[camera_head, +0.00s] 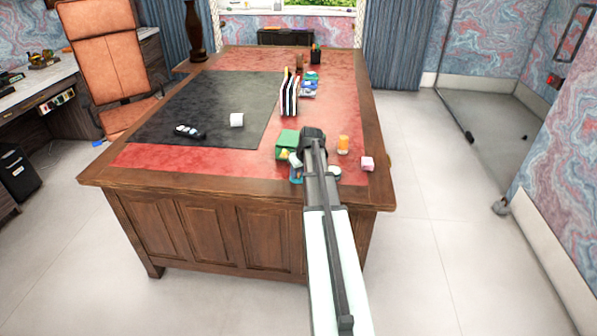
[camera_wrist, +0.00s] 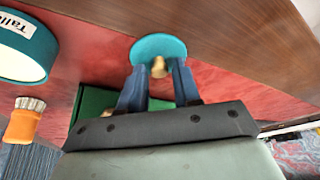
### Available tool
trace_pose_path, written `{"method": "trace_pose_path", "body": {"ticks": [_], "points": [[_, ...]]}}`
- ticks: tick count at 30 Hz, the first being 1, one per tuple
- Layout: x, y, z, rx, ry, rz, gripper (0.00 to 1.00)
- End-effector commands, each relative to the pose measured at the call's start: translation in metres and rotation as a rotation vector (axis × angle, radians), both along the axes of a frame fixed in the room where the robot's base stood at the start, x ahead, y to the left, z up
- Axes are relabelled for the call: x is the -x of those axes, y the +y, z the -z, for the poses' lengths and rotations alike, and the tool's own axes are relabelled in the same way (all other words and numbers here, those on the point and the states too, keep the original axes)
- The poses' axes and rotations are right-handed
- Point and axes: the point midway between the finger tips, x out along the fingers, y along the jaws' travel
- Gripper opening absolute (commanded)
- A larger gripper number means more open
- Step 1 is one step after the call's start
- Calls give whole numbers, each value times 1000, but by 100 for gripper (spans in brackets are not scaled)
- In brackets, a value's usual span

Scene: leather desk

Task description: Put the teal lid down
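The teal lid (camera_wrist: 160,42) is a flat round disc with a small gold knob. In the wrist view it sits at the tips of my blue gripper fingers (camera_wrist: 159,74), with the knob between them. My gripper (camera_head: 297,170) appears shut on the knob, near the desk's front edge. Any gap under the lid is hard to judge. A teal round container (camera_wrist: 28,52) with a pale face and a partly cut-off label stands to the left in the wrist view. In the head view a pale round top (camera_head: 334,172) shows beside my arm.
A green box (camera_head: 287,140) stands behind my gripper. An orange bottle (camera_head: 343,145) and a pink block (camera_head: 367,163) are to the right. Upright books (camera_head: 290,94) stand farther back.

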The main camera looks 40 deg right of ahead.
Motion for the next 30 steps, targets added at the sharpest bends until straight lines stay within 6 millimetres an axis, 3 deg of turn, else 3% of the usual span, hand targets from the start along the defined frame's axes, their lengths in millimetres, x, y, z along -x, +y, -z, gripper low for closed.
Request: {"method": "trace_pose_path", "body": {"ticks": [4, 14, 30], "points": [[0, 0, 0, 0, 0, 0, 45], [0, 0, -5, 0, 0, 0, 45], [32, 4, -80, 1, -2, 0, 45]]}}
